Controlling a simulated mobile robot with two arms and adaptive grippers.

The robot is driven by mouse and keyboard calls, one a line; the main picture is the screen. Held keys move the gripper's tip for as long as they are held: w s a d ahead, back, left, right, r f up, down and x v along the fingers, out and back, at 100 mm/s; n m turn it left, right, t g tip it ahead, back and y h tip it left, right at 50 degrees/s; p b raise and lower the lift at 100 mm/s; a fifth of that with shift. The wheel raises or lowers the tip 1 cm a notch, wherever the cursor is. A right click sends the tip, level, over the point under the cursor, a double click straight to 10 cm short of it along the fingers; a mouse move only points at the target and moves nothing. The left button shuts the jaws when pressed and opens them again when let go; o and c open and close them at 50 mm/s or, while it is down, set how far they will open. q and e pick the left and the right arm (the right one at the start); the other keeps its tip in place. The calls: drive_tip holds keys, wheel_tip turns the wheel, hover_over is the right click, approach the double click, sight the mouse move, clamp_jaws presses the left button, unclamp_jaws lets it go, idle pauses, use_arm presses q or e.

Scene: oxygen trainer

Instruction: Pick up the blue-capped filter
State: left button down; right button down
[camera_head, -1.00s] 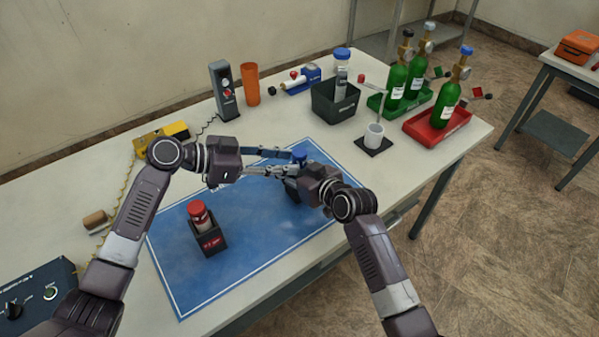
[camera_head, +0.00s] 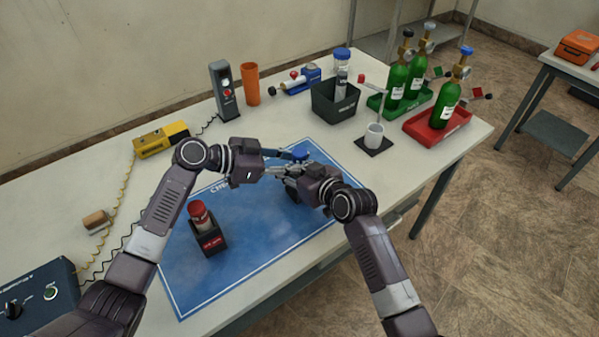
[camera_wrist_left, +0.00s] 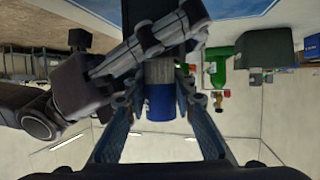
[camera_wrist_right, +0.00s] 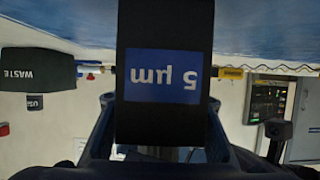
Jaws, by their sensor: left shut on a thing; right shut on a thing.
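The blue-capped filter (camera_head: 299,151) stands upright in its black holder at the far part of the blue mat, partly hidden by my grippers. In the left wrist view, its blue cap (camera_wrist_left: 160,100) and grey body are between the fingers of my left gripper (camera_head: 294,161), which is shut on it. My right gripper (camera_head: 289,180) is shut on the black holder, whose blue "5 µm" label (camera_wrist_right: 165,76) shows upside down in the right wrist view. The holder (camera_wrist_left: 155,22) also shows in the left wrist view, with the filter's lower end hidden in it.
A red-capped filter (camera_head: 199,213) stands in another black holder on the blue mat (camera_head: 255,235). The mat's front is clear.

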use_arm(q)
drive_tip(key=shift+r, duration=0.1)
wheel_tip(320, 180, up, 18)
idle(0.5)
use_arm(e)
drive_tip(key=c, duration=1.1)
unclamp_jaws()
drive_tip(key=shift+c, duration=0.2)
